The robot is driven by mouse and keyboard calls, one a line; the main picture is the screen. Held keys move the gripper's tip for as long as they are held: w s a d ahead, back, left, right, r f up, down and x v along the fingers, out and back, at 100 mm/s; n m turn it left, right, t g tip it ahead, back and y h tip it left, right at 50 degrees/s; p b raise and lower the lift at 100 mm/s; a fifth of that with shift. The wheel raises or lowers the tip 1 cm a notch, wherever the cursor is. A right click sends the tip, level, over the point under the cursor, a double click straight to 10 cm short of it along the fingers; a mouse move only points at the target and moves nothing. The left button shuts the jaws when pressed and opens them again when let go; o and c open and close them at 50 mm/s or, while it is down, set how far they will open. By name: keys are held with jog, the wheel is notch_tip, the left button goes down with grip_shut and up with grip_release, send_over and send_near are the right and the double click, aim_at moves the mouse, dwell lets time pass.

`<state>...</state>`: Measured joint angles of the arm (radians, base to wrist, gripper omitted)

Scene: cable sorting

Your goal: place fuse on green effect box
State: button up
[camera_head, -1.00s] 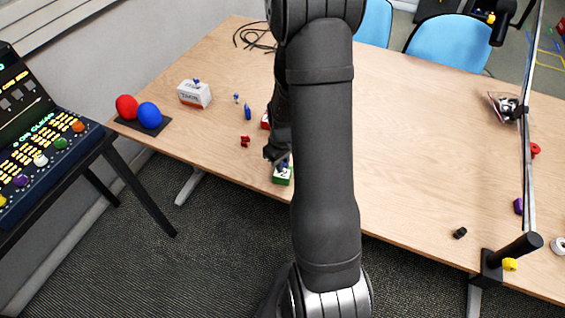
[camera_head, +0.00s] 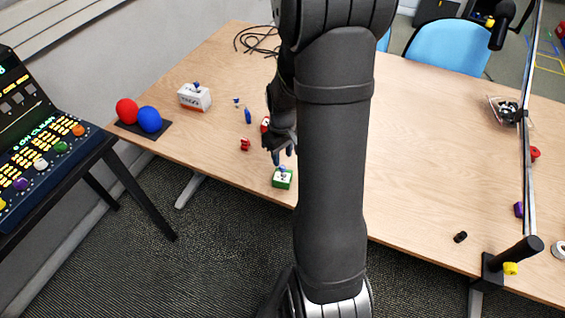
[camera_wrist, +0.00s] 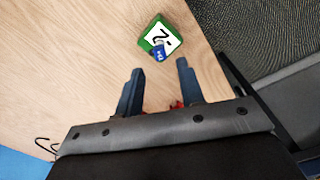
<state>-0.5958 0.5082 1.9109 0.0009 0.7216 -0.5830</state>
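The green effect box (camera_head: 282,182) stands on the table near its front edge, left of my arm. It has a white top with a dark mark. In the wrist view the green box (camera_wrist: 147,33) lies beyond my fingertips. A small blue fuse (camera_wrist: 158,55) rests on the box top in the wrist view; it also shows on the box in the head view (camera_head: 283,170). My gripper (camera_head: 282,155) is above and behind the box. In the wrist view its two fingers (camera_wrist: 160,66) are spread apart with nothing between them, clear of the box and fuse.
A red piece (camera_head: 245,144) and a small blue part (camera_head: 248,115) lie left of my gripper. A white box (camera_head: 194,97) with a blue piece on top stands farther left. Red and blue balls (camera_head: 149,116) sit on a dark mat. The table's right middle is clear.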

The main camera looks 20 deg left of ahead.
aim_at(283, 167)
jog(key=shift+r, duration=2.75)
jog(key=shift+f, duration=0.1)
jog(key=shift+f, duration=4.55)
